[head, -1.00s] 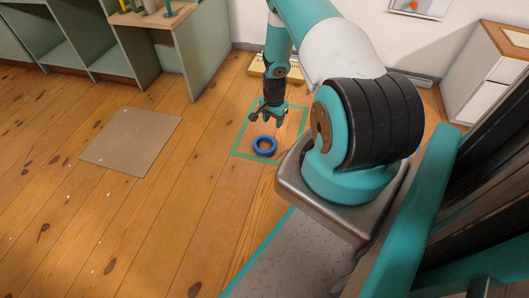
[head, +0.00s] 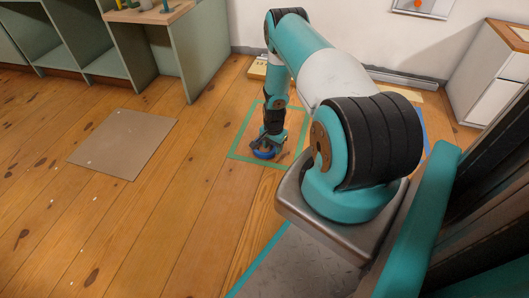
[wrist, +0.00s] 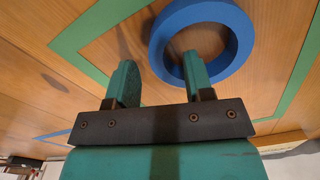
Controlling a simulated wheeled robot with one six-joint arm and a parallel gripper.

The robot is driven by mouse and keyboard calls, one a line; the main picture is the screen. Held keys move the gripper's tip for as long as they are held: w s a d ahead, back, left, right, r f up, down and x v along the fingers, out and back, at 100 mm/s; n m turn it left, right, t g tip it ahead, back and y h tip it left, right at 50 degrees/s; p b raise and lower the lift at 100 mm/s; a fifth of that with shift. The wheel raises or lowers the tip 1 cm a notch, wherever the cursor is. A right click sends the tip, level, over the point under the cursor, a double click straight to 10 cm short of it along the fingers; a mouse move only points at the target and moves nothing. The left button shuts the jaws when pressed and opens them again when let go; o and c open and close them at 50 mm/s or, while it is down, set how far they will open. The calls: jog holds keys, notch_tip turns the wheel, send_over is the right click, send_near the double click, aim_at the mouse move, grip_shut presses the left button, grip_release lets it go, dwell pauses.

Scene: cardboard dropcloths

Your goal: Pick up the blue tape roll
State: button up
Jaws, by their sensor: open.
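The blue tape roll (head: 264,154) lies flat on the wooden floor inside a green taped square (head: 237,156). In the head view my gripper (head: 268,146) is down over it and hides part of it. In the wrist view the tape roll (wrist: 240,40) shows as a ring at the top, right of centre. My gripper (wrist: 160,82) is open there, with nothing between its two teal fingers. The right finger's tip overlaps the ring's lower left, over its hole. The left finger is outside the ring. I cannot tell whether either finger touches it.
A flat cardboard sheet (head: 122,145) lies on the floor to the left. A green shelf unit (head: 187,60) stands at the back left, and a white cabinet (head: 490,75) at the back right. Bare floor (head: 195,190) lies between the sheet and the square.

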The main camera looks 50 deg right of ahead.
notch_tip(320, 180, down, 3)
jog(key=shift+r+b, duration=0.2)
jog(key=shift+b, duration=0.25)
jog(key=shift+r, duration=0.15)
grip_shut()
jog(key=shift+r, duration=0.1)
